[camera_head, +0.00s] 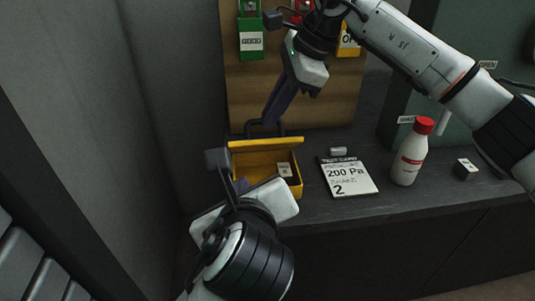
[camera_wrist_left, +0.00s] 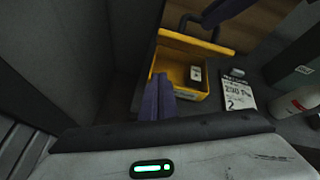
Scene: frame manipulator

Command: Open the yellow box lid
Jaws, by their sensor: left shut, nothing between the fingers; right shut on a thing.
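The yellow box (camera_head: 297,182) stands on the dark counter, with its lid (camera_head: 265,144) raised at the back, so I see inside. A small dark item with a white label (camera_head: 284,169) lies within. My right gripper (camera_head: 264,124) comes from above and is shut on the dark handle (camera_head: 281,130) at the lid's upper edge. My left gripper (camera_head: 240,186) is shut and empty at the box's front left. In the left wrist view, its fingers (camera_wrist_left: 158,98) lie together and overlap the left part of the box (camera_wrist_left: 190,92); contact cannot be told.
A white test card (camera_head: 347,177) lies right of the box, with a small grey block behind it. A bottle with a red cap (camera_head: 409,155) and a dark cube (camera_head: 465,169) stand further right. A brown board (camera_head: 240,95) rises behind; a grey wall closes the left.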

